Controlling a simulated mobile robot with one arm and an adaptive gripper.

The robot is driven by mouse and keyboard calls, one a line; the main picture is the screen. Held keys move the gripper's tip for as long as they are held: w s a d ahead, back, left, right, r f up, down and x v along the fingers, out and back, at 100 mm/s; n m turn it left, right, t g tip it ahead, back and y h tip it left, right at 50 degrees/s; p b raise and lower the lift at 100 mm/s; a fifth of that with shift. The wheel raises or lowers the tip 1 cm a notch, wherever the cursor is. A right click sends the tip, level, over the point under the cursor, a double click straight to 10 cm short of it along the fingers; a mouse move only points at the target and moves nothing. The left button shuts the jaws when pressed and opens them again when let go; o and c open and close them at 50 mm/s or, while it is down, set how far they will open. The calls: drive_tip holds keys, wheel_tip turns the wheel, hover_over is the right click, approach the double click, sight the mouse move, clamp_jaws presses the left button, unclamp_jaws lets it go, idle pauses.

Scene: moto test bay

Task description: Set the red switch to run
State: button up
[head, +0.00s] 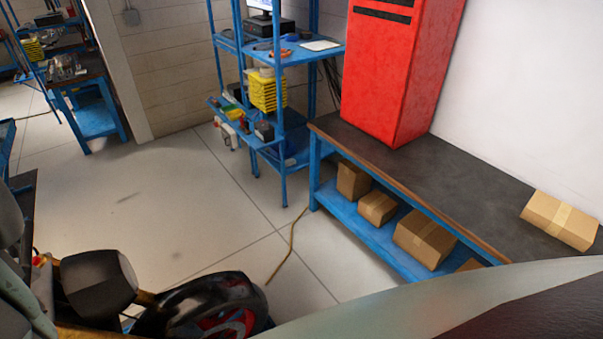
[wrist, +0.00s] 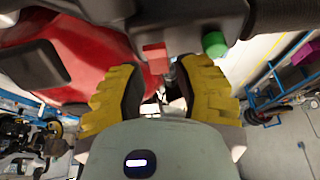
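The red switch (wrist: 155,58) is a small red block on the underside of a dark control housing (wrist: 188,18) in the wrist view. A green button (wrist: 214,43) sits to its right on the same housing. My gripper (wrist: 161,76) has two yellow fingers spread apart, with nothing held between them. The red switch lies between and just beyond the fingertips; I cannot tell whether either finger touches it. Its set position cannot be read. In the head view, neither the switch nor my gripper shows.
A dark handlebar grip (wrist: 283,17) extends right from the housing, and a red body panel (wrist: 75,55) is at left. Floor between is mostly clear.

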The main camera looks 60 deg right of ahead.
drive_tip(key=shift+o, duration=0.4)
clamp_jaws()
idle(0.4)
